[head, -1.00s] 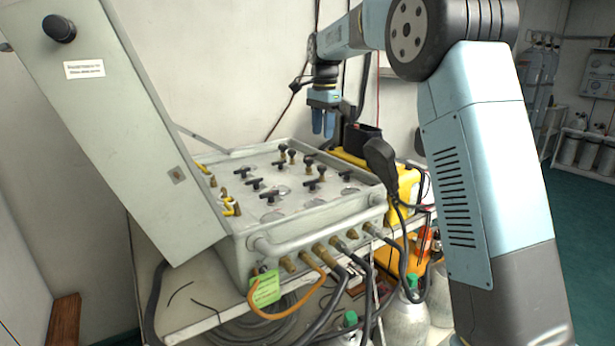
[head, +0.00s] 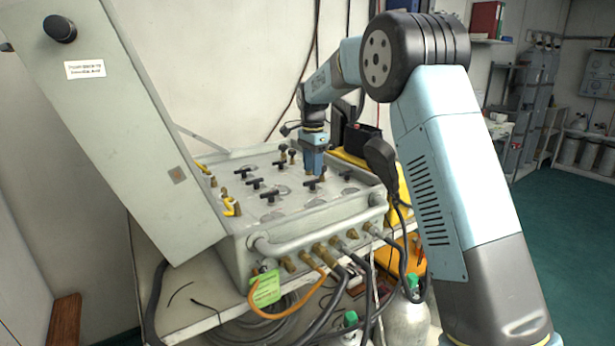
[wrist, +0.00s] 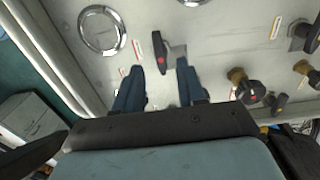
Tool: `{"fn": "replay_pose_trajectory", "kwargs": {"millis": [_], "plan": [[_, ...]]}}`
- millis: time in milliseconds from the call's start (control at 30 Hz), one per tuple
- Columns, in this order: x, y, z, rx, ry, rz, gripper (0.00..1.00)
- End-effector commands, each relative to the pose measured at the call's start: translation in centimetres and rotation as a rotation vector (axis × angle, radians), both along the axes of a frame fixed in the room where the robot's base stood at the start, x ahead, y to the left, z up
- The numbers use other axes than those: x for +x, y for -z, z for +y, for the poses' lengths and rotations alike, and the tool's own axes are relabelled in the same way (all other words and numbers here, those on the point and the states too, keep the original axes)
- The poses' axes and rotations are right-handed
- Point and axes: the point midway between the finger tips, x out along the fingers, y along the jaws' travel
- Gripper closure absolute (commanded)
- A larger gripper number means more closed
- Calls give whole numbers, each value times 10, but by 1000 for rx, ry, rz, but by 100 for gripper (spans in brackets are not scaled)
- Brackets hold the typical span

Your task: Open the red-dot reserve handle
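My gripper (wrist: 160,66) is open, with one blue finger on each side of the handle's near end. I cannot tell whether either finger touches it. In the head view my gripper (head: 313,172) points down at the right part of the grey air panel (head: 285,213). The fingers partly hide the handle there.
A round gauge (wrist: 102,28) lies left of the handle in the wrist view. A black-and-brass knob (wrist: 246,88) stands close on the right. Several other black T-handles and brass fittings crowd the panel. The raised lid (head: 120,130) stands at the left.

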Motion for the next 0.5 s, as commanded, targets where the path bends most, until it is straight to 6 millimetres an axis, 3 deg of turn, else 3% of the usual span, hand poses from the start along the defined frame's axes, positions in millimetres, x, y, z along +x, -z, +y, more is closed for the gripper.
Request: {"fn": "replay_pose_trajectory", "kwargs": {"millis": [200, 500], "plan": [[0, 27, 0, 0, 0, 0, 60], [0, 37, -1, 1, 0, -1, 60]]}}
